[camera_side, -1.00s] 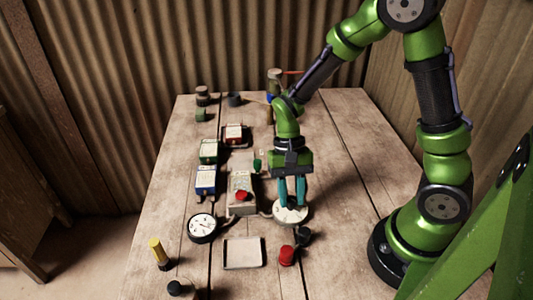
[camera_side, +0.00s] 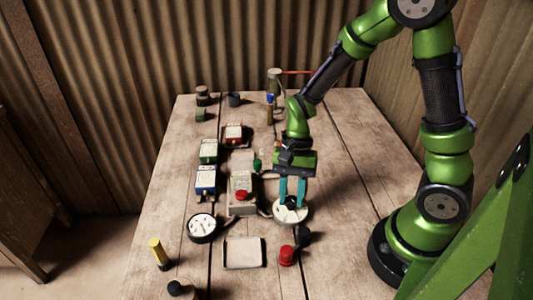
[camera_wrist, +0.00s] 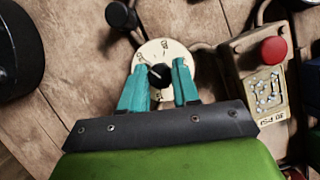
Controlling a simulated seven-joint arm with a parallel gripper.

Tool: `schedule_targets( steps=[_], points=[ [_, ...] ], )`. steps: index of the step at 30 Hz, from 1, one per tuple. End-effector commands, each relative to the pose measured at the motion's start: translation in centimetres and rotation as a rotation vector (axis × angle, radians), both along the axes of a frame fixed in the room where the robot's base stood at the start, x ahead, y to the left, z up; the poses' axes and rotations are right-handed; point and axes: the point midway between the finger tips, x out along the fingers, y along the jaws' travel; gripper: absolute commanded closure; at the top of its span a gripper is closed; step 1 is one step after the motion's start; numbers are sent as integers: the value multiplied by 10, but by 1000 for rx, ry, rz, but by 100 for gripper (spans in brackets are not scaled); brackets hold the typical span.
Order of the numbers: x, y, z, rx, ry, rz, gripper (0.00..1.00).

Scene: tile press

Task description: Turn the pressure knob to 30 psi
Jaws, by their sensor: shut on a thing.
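The pressure knob (camera_wrist: 160,75) is small and black with a pale pointer line, in the middle of a round cream dial (camera_wrist: 165,50). The pointer aims toward the upper left in the wrist view; the dial marks are too small to read surely. In the side view the dial (camera_side: 290,217) lies on the table under my gripper (camera_side: 292,199). My gripper (camera_wrist: 158,85) has its teal fingers on both sides of the knob, shut on it. A round white-faced gauge (camera_side: 201,228) lies to the left; its reading is too small to tell.
A box with a red button (camera_side: 241,194) stands just left of the dial; its label in the wrist view (camera_wrist: 272,115) appears to read 30 PSI. A shallow tray (camera_side: 243,265), a red cap (camera_side: 287,255) and a black knob-like piece (camera_side: 303,236) lie in front.

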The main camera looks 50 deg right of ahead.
Motion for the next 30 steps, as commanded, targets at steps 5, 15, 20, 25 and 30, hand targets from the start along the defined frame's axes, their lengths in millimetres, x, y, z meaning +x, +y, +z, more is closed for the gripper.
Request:
schedule_targets(
  steps=[5,15,20,25,30],
  points=[
    [1,-1,1,0,-2,-1,63],
    [0,0,0,0,0,1,44],
    [2,-2,5,1,-4,1,44],
    [7,-11,30,0,-8,-2,44],
    [16,-25,69,0,-10,-1,44]
  ],
)
